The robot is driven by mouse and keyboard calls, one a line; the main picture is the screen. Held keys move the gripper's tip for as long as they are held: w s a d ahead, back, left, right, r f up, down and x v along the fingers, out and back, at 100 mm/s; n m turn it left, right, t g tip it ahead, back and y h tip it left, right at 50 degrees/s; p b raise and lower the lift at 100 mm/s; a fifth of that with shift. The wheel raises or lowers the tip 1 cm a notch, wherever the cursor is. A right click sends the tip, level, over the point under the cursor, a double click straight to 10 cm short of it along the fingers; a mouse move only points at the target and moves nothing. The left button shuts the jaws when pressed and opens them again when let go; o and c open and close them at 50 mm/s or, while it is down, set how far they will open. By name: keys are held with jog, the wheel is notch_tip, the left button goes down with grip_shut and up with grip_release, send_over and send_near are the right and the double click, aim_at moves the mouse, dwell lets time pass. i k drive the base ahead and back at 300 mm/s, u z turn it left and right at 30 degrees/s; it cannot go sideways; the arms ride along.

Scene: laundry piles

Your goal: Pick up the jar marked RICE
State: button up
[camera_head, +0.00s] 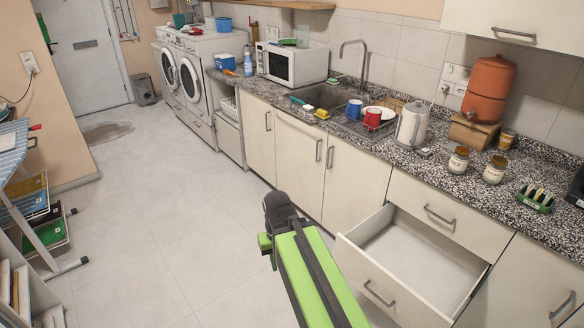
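Two jars with dark lids and pale labels stand on the speckled counter at the right. The left jar (458,162) is nearer the kettle, and the right jar (495,170) is beside it. Their labels are too small to read surely, so I cannot tell which is marked RICE. A smaller yellowish jar (507,139) stands behind them. My gripper (279,208), at the dark end of my green arm, is low over the floor in front of the cabinets, well left of the jars. Its fingers cannot be made out.
An open, empty-looking drawer (418,262) juts out below the jars, between my arm and the counter. A kettle (412,126), an orange dispenser (489,88) and a green rack (536,200) stand around the jars. The floor (150,215) at left is mostly clear.

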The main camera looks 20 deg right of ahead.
aim_at(459, 162)
jog(key=z, duration=4.5)
jog(key=i, duration=0.05)
jog(key=u, duration=3.25)
